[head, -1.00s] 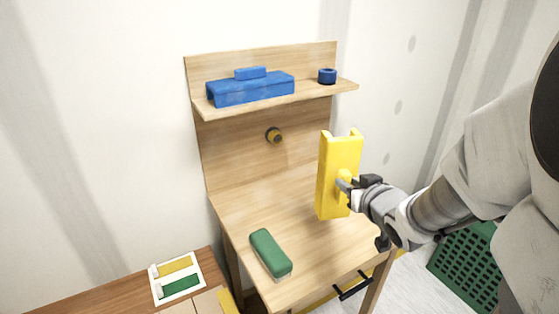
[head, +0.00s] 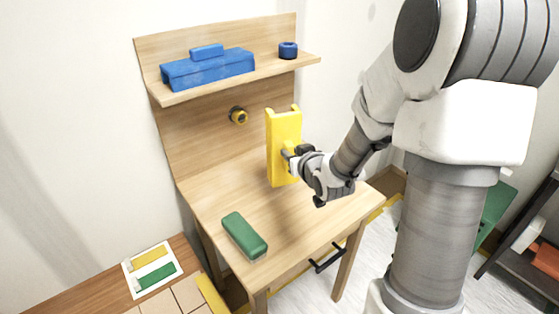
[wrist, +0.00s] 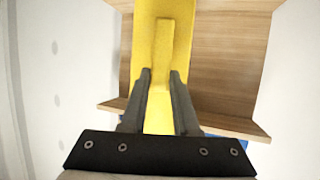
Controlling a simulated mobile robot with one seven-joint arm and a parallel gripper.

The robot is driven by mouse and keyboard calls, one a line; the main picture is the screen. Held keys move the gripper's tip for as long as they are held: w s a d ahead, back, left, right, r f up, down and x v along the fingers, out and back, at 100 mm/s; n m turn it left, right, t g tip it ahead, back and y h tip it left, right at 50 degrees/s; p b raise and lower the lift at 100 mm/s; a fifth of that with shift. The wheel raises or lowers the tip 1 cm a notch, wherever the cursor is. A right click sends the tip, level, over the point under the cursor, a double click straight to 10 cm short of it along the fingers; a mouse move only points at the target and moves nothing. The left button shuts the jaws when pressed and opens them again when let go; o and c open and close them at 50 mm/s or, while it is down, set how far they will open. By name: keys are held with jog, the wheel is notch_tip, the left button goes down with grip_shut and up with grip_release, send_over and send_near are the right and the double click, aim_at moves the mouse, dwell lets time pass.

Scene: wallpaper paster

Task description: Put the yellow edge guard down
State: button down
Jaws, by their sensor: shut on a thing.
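The yellow edge guard (head: 283,145) is a tall channel-shaped piece, held upright in front of the workbench's back panel. My gripper (head: 288,157) is shut on its raised middle grip. In the wrist view the two fingers (wrist: 160,80) close on either side of the yellow grip rib (wrist: 162,45), with the guard's face (wrist: 145,62) behind it. The guard's lower end appears over the wooden bench top (head: 310,207); I cannot tell whether it touches.
A green block (head: 245,235) lies on the bench top's front left. A blue block-like tool (head: 207,68) and a blue ring (head: 288,50) sit on the upper shelf (head: 240,80). A round yellow-and-black knob (head: 238,116) is on the back panel. The bench's right side is bare.

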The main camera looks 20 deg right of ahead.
aim_at(284, 169)
jog(key=x, duration=0.4)
jog(key=shift+a+f, duration=0.4)
jog(key=shift+f+b, duration=0.55)
jog(key=shift+f, duration=1.35)
jog(key=shift+f+b, duration=0.25)
jog(key=shift+b, duration=0.05)
jog(key=c, duration=0.7)
grip_release()
jog(key=shift+o, duration=0.2)
jog(key=shift+r, duration=0.1)
